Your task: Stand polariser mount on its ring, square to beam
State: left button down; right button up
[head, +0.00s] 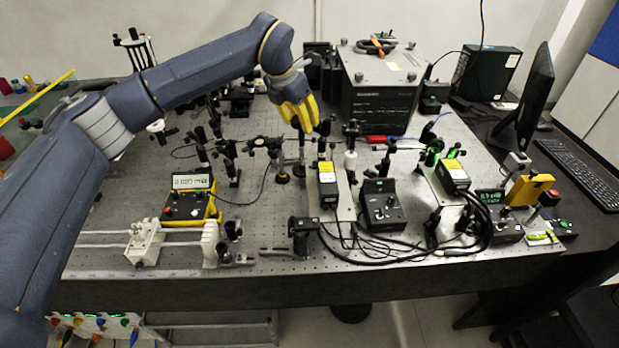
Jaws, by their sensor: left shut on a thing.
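My left gripper (303,118) has yellow fingers and reaches in over the back middle of the optical bench, pointing down. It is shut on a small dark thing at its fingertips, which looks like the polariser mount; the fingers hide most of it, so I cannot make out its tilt. A dark post (301,155) stands just below the fingertips; I cannot tell whether it touches the held thing. The ring for the mount cannot be picked out among the dark posts. My right gripper is not in view.
A large dark instrument box (380,100) stands behind and right of the gripper. Dark optic posts (351,135) crowd close on the right. A yellow-labelled module (327,182) and a control box (382,208) lie in front. Bare perforated bench (265,215) shows at front left.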

pick_arm(q)
jog(key=shift+w, duration=0.2)
jog(key=shift+f, duration=1.5)
jog(key=c, duration=0.8)
grip_release()
jog(key=shift+a+f, duration=0.1)
jog(key=shift+f, duration=0.05)
jog(key=v, duration=1.2)
